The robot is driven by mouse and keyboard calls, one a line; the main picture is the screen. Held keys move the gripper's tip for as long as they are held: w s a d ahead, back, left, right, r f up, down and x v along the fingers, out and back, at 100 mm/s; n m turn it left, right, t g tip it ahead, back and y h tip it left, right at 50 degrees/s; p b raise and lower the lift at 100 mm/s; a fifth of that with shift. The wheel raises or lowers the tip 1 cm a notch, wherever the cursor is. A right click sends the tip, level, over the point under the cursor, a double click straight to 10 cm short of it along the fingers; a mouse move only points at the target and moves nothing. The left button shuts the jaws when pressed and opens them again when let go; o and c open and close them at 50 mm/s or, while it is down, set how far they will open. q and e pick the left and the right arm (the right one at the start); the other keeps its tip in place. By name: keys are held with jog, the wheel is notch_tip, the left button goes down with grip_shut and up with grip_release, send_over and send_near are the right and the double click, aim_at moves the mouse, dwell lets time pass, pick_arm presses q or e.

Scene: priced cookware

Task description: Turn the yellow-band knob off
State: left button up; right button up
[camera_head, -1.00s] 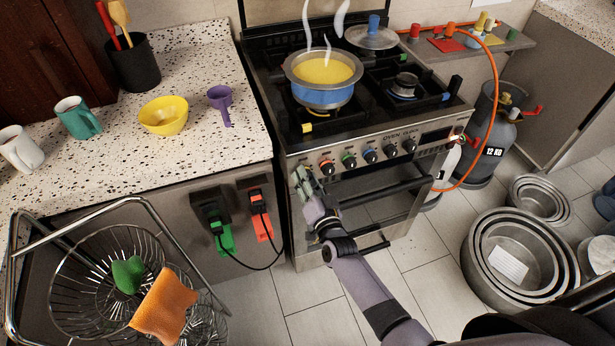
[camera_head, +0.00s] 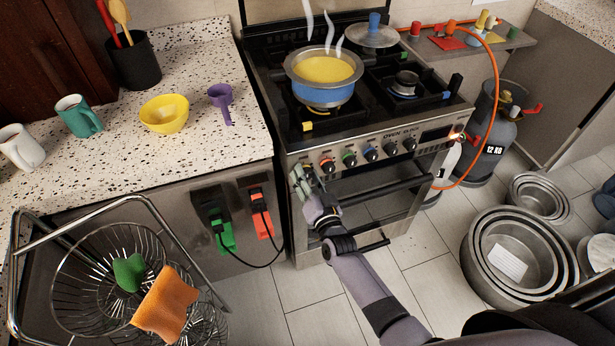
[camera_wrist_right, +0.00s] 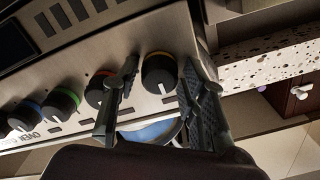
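The yellow-band knob (camera_wrist_right: 160,73) is dark and round with a white pointer line, on the steel oven front. In the right wrist view it sits between the two fingers of my right gripper (camera_wrist_right: 159,80), which is open, one finger on each side with narrow gaps. In the head view my right gripper (camera_head: 304,180) is at the left end of the knob row and hides this knob. The oven (camera_head: 345,150) carries a pot (camera_head: 322,92) of yellow liquid, steaming on the left burner. My left gripper is not in view.
The orange-band knob (camera_wrist_right: 98,92) is close beside the left finger; green and blue knobs continue the row. The oven handle (camera_head: 385,190) runs below. The speckled counter (camera_head: 190,150) edge is left of the oven. Nested metal pans (camera_head: 520,255) lie on the right floor.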

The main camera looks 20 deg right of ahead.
jog(key=s, duration=1.2)
jog(key=shift+d, duration=0.2)
jog(key=shift+f, duration=0.1)
jog(key=s+f+n+g+y, duration=0.15)
jog(key=s+f+g, duration=0.4)
jog(key=f, duration=0.75)
jog(key=s+f+n+g, duration=0.3)
jog(key=s+f, duration=0.5)
jog(key=f, duration=0.5)
jog(key=s+d+f+n+g, duration=0.1)
jog(key=s+d+f+g, duration=0.1)
jog(key=s+f, duration=0.3)
jog(key=s+d+f+n+g+h, duration=0.1)
jog(key=s+f, duration=0.4)
jog(key=s, duration=0.7)
jog(key=s+d+f+n+g+h, duration=0.1)
jog(key=s+d+f+n+g, duration=0.1)
jog(key=s, duration=0.7)
notch_tip(320, 180, down, 3)
jog(key=d+g, duration=0.1)
jog(key=g, duration=0.2)
jog(key=shift+s, duration=0.15)
